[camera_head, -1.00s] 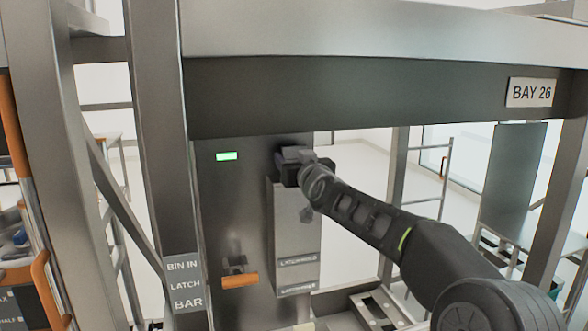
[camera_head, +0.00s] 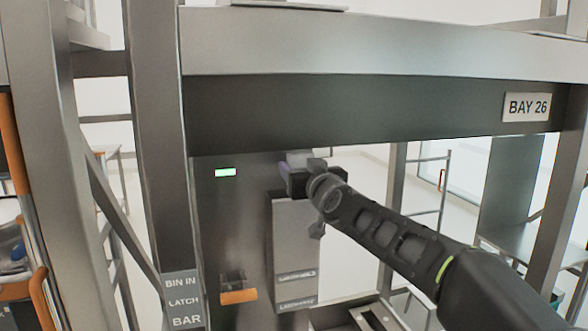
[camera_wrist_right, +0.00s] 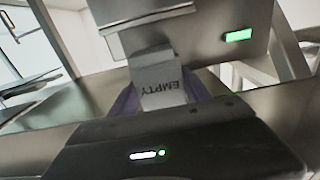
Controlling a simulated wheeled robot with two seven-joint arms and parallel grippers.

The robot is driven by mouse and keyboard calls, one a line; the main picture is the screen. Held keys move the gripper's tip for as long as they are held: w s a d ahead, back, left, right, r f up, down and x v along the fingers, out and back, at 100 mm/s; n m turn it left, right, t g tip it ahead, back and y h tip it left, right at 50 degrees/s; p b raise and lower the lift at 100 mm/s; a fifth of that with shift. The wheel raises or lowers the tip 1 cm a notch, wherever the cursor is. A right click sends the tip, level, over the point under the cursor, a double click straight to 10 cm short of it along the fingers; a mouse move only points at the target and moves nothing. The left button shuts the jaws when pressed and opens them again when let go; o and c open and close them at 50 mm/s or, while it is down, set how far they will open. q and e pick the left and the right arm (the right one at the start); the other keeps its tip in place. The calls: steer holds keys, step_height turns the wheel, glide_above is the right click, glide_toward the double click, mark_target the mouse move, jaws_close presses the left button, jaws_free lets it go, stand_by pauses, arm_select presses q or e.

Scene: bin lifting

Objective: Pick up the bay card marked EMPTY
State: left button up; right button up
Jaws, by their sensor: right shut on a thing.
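The bay card marked EMPTY (camera_wrist_right: 158,75) is a pale card with dark lettering that reads upside down in the right wrist view. It sits between the two purplish fingers of my right gripper (camera_wrist_right: 160,101), which is shut on it. In the head view my right gripper (camera_head: 297,178) is at the top of a grey box-shaped holder with label strips (camera_head: 295,235), in front of the dark panel. The wrist hides most of the card there. I cannot tell whether the card is clear of the holder. My left gripper is not in view.
A dark upright panel (camera_head: 228,215) carries a lit green lamp (camera_head: 225,172) and an orange-handled latch (camera_head: 238,296). A metal crossbeam with a BAY 26 sign (camera_head: 527,107) spans above my arm. A post with a BIN IN LATCH BAR label (camera_head: 184,300) stands at left.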

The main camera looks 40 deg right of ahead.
steer(key=b+v, duration=0.2)
steer(key=v, duration=0.9)
steer(key=shift+s+a+b, duration=0.15)
steer(key=shift+s+b, duration=0.2)
steer(key=shift+b, duration=0.05)
steer(key=shift+w+f, duration=0.1)
